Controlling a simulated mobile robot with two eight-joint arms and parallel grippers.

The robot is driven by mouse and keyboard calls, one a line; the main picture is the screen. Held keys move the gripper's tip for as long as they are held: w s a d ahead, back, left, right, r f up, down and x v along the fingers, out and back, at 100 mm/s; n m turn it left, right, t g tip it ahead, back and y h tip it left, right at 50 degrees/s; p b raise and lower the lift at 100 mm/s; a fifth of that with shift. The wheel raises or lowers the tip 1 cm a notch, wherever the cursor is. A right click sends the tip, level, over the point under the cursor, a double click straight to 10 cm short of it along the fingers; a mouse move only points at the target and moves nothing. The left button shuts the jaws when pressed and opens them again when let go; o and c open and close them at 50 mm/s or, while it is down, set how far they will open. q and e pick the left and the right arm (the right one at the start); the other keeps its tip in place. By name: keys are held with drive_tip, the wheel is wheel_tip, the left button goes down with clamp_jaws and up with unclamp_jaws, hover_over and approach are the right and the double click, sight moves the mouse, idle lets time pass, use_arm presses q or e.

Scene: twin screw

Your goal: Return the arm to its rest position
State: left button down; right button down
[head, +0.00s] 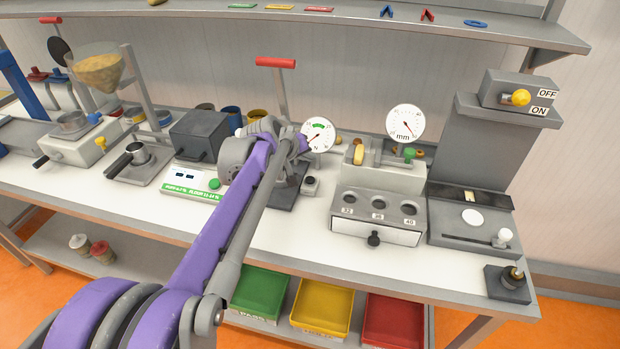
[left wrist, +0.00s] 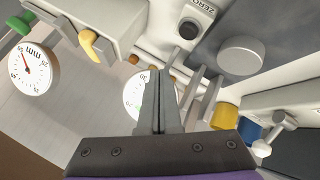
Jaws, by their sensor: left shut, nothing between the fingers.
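My left arm (head: 225,215), purple and grey, reaches from the lower left over the middle of the workbench. Its wrist hides part of the dark device with a red-handled post (head: 275,63). The fingers cannot be made out clearly in the head view. In the left wrist view my left gripper (left wrist: 160,75) has its two fingers together with nothing between them. Past the fingertips are a white dial (left wrist: 135,95) and a grey block with a ZERO button (left wrist: 191,28). My right gripper is in neither view.
Close around the arm stand a green-labelled scale (head: 190,191), a dial gauge (head: 404,122) marked mm and a grey gauge block with numbered holes (head: 378,205). A shelf (head: 330,22) runs above the bench. Green (head: 260,292), yellow (head: 322,307) and red (head: 394,320) bins sit below its front edge.

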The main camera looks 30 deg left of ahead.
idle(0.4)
use_arm(q)
drive_tip(key=s+d+f+m+g+p, duration=0.2)
drive_tip(key=s+d+f+m, duration=0.15)
drive_tip(key=s+d, duration=0.95)
drive_tip(key=s+d+f+m+g, duration=0.1)
drive_tip(key=s+d+f+m, duration=0.1)
drive_tip(key=s, duration=0.6)
drive_tip(key=s+d+f+m+p, duration=0.1)
drive_tip(key=s+d+f+m, duration=0.1)
drive_tip(key=s+f, duration=0.3)
drive_tip(key=s+m, duration=0.1)
drive_tip(key=s, duration=0.3)
drive_tip(key=shift+s+f+g, duration=0.15)
drive_tip(key=shift+s+g, duration=0.1)
drive_tip(key=shift+g, duration=0.15)
